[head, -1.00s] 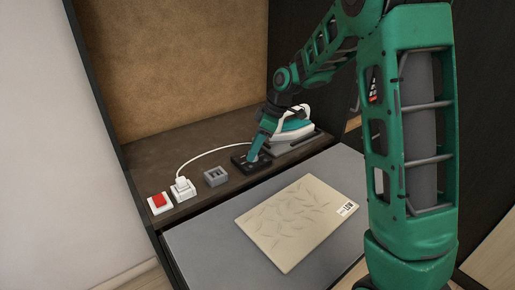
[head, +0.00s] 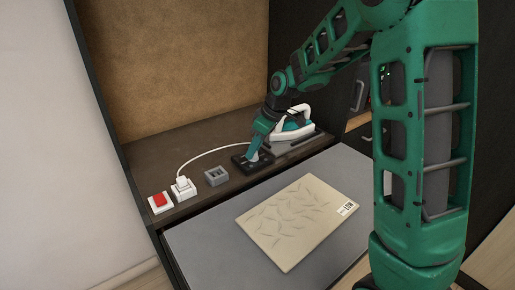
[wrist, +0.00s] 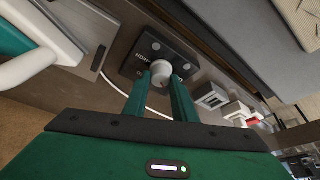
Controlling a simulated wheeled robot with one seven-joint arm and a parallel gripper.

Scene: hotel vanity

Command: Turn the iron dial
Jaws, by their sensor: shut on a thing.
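The iron dial is a round pale knob (wrist: 162,69) on a black control plate (wrist: 148,48) in the wrist view. In the head view the black plate (head: 238,161) lies on the dark shelf in front of the iron. My gripper (wrist: 166,80) is shut on the knob, one finger on each side of it. In the head view my gripper (head: 254,153) reaches down to the plate and hides most of the knob. The teal and white iron (head: 293,125) rests on its base just behind and to the right.
A grey socket block (head: 216,176), a white plug in its outlet (head: 183,187) and a red switch (head: 159,202) stand in a row to the left. A white cord (head: 205,151) arcs behind them.

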